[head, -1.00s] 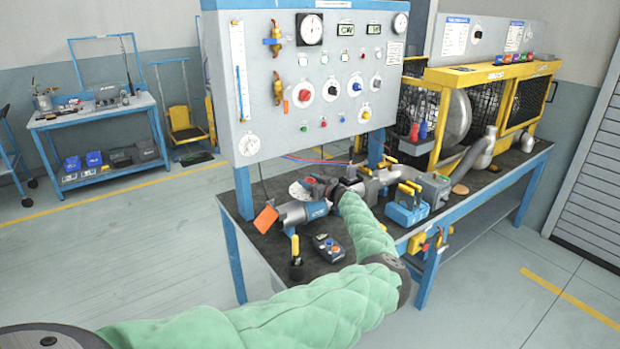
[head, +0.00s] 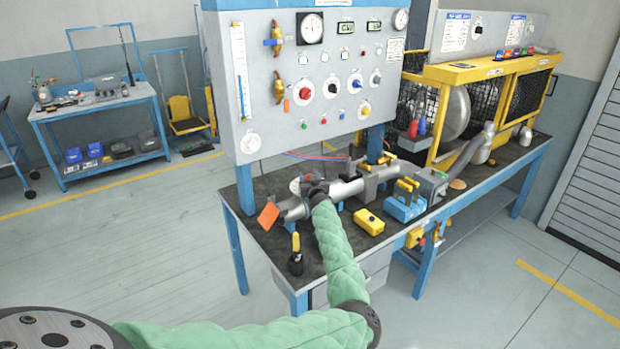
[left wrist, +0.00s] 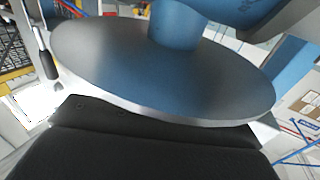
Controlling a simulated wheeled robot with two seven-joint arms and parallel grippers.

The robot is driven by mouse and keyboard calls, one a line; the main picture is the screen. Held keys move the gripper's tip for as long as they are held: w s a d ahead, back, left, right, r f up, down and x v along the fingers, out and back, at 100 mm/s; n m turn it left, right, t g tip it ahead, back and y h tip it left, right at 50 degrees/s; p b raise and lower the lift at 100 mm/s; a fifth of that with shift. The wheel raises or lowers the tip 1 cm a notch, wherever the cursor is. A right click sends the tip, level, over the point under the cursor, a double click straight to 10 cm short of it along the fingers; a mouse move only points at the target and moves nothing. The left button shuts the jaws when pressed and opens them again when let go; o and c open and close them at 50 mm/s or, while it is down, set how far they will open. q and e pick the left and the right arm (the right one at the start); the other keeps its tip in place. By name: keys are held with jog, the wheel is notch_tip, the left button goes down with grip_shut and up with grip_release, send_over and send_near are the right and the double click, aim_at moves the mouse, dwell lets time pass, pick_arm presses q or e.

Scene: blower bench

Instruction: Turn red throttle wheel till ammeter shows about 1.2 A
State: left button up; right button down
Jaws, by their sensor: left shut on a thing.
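The red throttle wheel (head: 295,186) shows as a small patch of red and white on the grey pipe assembly at the bench's near left end. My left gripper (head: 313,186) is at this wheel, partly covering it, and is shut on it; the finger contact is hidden. In the left wrist view a large blue-grey disc (left wrist: 160,75) with a round hub fills the middle, just beyond my dark gripper body. Two dial gauges (head: 310,28) (head: 401,20) and two small digital displays (head: 346,28) (head: 374,27) sit high on the panel. Their readings and the ammeter's identity are unclear. My right gripper is not in view.
An orange tag (head: 269,215) and a black-and-yellow handled item (head: 296,255) are left of my arm. A yellow box (head: 369,222) and a blue box with yellow handles (head: 404,203) are to its right.

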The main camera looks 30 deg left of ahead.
pick_arm(q)
jog(key=shift+m+t+h, duration=0.5)
jog(key=shift+h, duration=0.1)
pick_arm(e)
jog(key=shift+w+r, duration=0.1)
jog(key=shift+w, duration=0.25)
pick_arm(q)
jog(key=o, duration=1)
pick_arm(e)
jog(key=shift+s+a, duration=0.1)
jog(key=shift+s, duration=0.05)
pick_arm(q)
jog(key=shift+d, duration=0.1)
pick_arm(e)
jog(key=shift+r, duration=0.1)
pick_arm(q)
jog(key=shift+s+d+p, duration=0.15)
jog(key=shift+s+p, duration=0.1)
jog(key=shift+p, duration=0.05)
jog(key=p+v, duration=0.4)
jog(key=v, duration=0.3)
jog(key=shift+d, duration=0.1)
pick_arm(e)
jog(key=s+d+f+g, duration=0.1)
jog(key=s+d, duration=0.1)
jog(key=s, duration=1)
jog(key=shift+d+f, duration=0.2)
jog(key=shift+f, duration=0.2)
